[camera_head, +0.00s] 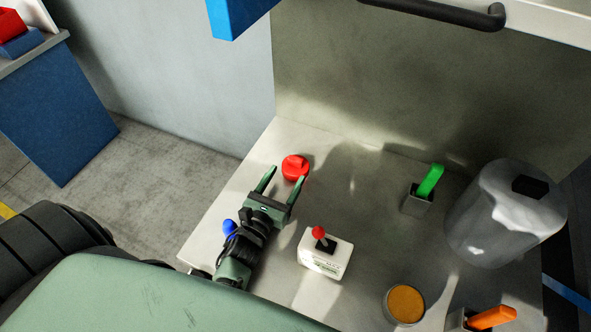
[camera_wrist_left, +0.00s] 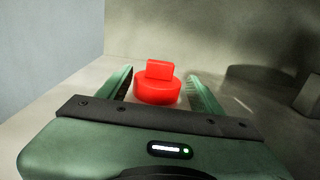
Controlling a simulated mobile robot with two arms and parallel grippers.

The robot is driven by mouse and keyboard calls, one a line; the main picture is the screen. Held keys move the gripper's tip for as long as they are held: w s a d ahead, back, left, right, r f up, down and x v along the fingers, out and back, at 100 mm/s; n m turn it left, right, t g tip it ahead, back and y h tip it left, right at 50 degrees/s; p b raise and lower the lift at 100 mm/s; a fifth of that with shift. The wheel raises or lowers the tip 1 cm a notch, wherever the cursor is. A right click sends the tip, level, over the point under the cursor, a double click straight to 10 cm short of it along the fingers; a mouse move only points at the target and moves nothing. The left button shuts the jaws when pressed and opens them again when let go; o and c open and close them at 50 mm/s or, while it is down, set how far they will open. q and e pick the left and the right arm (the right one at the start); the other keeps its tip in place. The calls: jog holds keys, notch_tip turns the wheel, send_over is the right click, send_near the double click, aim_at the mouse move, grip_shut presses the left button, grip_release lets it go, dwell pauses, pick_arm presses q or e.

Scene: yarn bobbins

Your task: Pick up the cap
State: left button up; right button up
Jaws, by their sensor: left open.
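The cap is a red round piece (camera_head: 295,167) with a raised block-shaped grip on top, lying on the grey table near its back left. My left gripper (camera_head: 284,176) is open, its two green fingers pointing at the cap. In the left wrist view the cap (camera_wrist_left: 157,88) sits between the far parts of the open fingers (camera_wrist_left: 157,90), with its grip upright. I cannot tell whether a finger touches it. My right gripper is in neither view.
A white box with a red-knobbed lever (camera_head: 325,255) stands right of my left gripper. A blue object (camera_head: 229,228) is partly hidden beside my arm. A green-handled holder (camera_head: 417,200), a translucent container (camera_head: 495,225) and an orange-topped round tin (camera_head: 405,304) stand farther right. A wall rises behind.

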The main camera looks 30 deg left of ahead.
aim_at(294, 163)
pick_arm(q)
jog(key=w, duration=0.2)
jog(key=shift+w+a+r, duration=0.1)
jog(key=shift+w+r, duration=0.1)
jog(key=shift+w, duration=0.15)
jog(key=w, duration=0.3)
jog(key=shift+w+a, duration=0.1)
jog(key=shift+w, duration=0.3)
jog(key=shift+w+f, duration=0.1)
jog(key=shift+w, duration=0.3)
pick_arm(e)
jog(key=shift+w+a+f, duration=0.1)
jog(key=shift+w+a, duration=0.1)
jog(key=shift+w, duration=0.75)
pick_arm(q)
jog(key=shift+s, duration=0.1)
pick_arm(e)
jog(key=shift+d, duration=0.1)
pick_arm(q)
jog(key=c, duration=1.4)
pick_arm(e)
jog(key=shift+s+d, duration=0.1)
